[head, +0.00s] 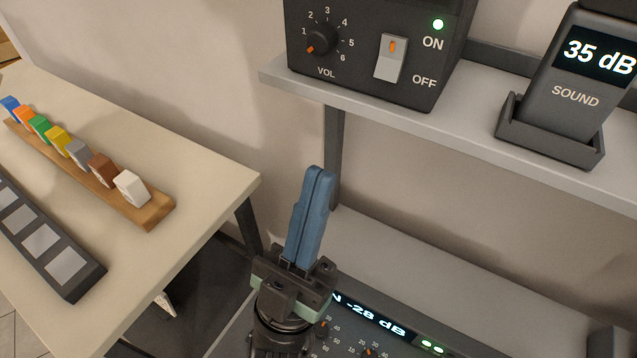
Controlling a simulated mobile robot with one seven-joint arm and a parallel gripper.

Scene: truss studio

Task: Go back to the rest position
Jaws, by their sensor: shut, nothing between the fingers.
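My gripper (318,172) is in the lower middle of the head view. Its two blue fingers are pressed together, point upward and hold nothing. It is in front of the lower shelf, below the upper shelf and apart from the devices on it. The wrist hides part of a dark panel (375,325) below, which has orange-marked knobs and a display ending in "-28 dB".
The upper grey shelf (460,135) holds a black box (365,85) with a volume knob, a switch and a lit green lamp. A sound meter (575,85) reads 35 dB in its cradle. The table (190,165) at left bears a wooden rack (152,213) of coloured blocks and a dark strip (88,288).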

